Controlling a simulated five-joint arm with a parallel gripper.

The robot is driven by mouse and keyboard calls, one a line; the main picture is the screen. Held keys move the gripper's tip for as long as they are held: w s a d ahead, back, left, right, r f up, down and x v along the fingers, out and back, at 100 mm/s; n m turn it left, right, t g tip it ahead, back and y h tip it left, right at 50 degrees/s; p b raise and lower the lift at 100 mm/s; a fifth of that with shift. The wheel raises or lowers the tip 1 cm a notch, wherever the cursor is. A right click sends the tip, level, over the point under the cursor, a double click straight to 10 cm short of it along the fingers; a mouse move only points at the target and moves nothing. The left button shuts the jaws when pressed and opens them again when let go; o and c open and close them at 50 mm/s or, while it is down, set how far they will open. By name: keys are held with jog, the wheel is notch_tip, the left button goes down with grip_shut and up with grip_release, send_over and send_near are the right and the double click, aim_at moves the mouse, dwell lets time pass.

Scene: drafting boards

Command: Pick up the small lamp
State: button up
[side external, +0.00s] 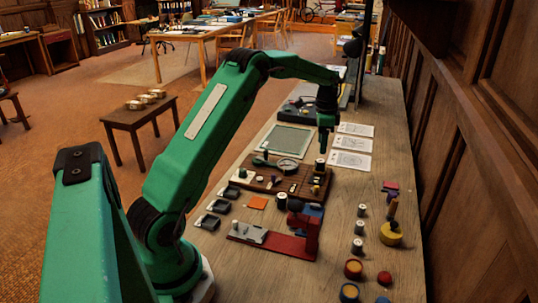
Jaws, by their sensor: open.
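My gripper (323,148) points down above the far right part of the brown wooden board (262,186). It is open, and its jaws look small and dark from here. A small pale-topped cylinder (320,165) stands just below the jaws; I cannot tell if they touch or surround it. I cannot make out for sure which thing is the small lamp. A dark lamp-like head on a post (353,47) stands at the far end of the table, partly behind my arm.
The long wooden table (400,150) runs along a panelled wall. The board holds a round dial (287,165) and small parts. White printed sheets (350,145) lie right of the gripper. A red vise-like block (305,235), several spools and a yellow-based piece (391,234) stand nearer.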

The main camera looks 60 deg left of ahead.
aim_at(320, 160)
jog(key=shift+f, duration=1.35)
jog(key=shift+f, duration=0.1)
jog(key=shift+s+f, duration=0.1)
jog(key=shift+f, duration=2.4)
grip_shut()
jog(key=shift+r, duration=0.1)
